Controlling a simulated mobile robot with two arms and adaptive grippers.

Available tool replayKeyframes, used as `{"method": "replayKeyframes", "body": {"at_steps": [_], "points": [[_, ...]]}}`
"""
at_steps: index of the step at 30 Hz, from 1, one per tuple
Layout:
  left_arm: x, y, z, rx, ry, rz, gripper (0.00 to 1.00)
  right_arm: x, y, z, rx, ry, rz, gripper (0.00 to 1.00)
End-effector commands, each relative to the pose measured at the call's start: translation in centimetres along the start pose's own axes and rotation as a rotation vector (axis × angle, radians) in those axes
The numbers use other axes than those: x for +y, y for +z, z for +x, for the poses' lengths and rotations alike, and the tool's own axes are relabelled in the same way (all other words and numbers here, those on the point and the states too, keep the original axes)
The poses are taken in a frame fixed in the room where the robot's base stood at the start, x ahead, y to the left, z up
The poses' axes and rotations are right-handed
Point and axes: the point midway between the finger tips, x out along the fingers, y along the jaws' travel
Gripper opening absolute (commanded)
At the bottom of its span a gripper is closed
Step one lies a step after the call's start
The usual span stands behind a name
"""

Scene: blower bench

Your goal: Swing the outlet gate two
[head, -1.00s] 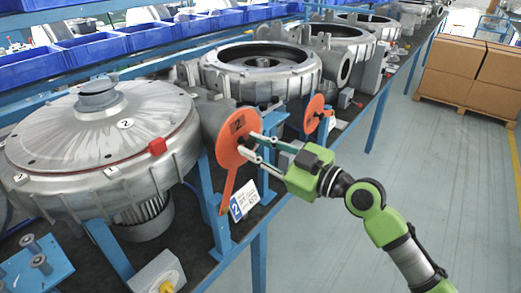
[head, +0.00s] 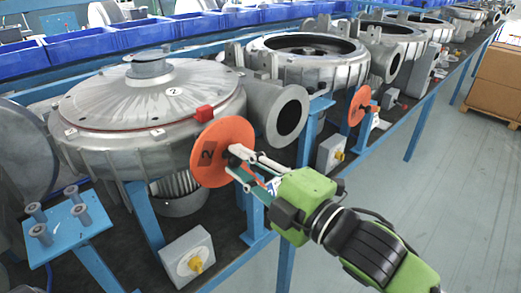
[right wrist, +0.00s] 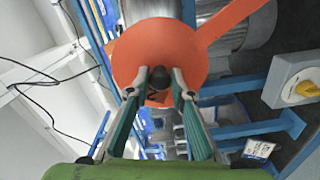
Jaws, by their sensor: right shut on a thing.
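The orange gate disc marked 2 (head: 222,150) stands to the left of the round outlet mouth (head: 291,117) of the blower marked 2 (head: 150,100). The outlet mouth shows open and dark. My right gripper (head: 236,163) is shut on the small knob at the disc's face. In the right wrist view, the dark knob (right wrist: 159,76) sits between the fingertips, in front of the orange disc (right wrist: 140,45); the gate's arm (right wrist: 230,22) runs to the upper right. In the head view my gripper hides most of that arm. My left gripper is not in view.
Another orange gate disc (head: 359,105) stands farther along the bench. A grey switch box with a yellow knob (head: 189,257) is below the disc, and a blue plate with grey posts (head: 68,229) is at lower left. The floor (head: 420,190) at right is clear.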

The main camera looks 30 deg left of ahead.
Motion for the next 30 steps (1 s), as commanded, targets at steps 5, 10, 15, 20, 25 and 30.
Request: {"method": "replayKeyframes", "body": {"at_steps": [5, 10, 15, 20, 25, 30], "points": [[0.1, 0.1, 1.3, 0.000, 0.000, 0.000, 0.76, -2.7, -2.1, 0.0, 0.003, -0.001, -0.164, 0.00], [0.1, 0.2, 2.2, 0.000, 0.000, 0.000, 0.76, -4.9, -3.4, 0.0, 0.001, -0.001, -0.301, 0.00], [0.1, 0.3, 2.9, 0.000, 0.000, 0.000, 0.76, -6.6, -4.2, 0.0, 0.001, -0.001, -0.409, 0.00], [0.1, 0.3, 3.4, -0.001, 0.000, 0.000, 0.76, -7.7, -4.6, 0.0, 0.001, 0.000, -0.478, 0.00], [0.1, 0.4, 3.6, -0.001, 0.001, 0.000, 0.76, -8.4, -4.9, 0.0, 0.000, 0.000, -0.520, 0.00], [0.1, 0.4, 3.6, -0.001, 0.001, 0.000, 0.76, -8.5, -4.9, 0.0, -0.001, 0.000, -0.536, 0.00]]}}
